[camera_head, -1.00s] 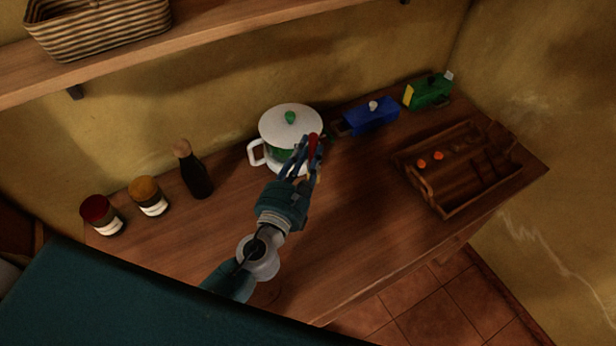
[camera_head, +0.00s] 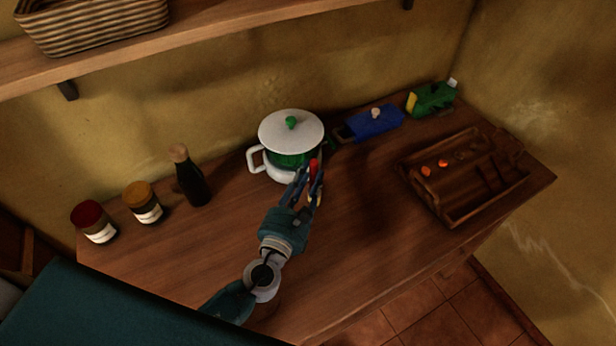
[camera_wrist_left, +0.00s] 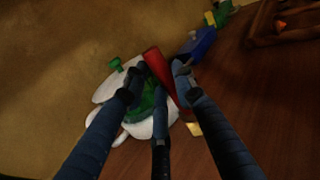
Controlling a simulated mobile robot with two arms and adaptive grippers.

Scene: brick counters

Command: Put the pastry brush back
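The pastry brush (camera_head: 314,166) has a red handle and a pale tip. It is held between the fingers of my left gripper (camera_head: 308,178), in front of the white and green pot. In the left wrist view the red handle (camera_wrist_left: 163,72) lies slanted between the fingers (camera_wrist_left: 160,80), with its pale yellowish end (camera_wrist_left: 194,129) below. The fingers look closed on it and hide part of it. A brown wooden caddy (camera_head: 447,215) with compartments stands to the right, well apart from the gripper. My right gripper is not in view.
The lidded pot (camera_head: 291,132) stands just behind the gripper. A dark bottle (camera_head: 191,180) and two jars stand left. Orange round things (camera_head: 426,171) show at the caddy. Counter between pot and caddy is clear.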

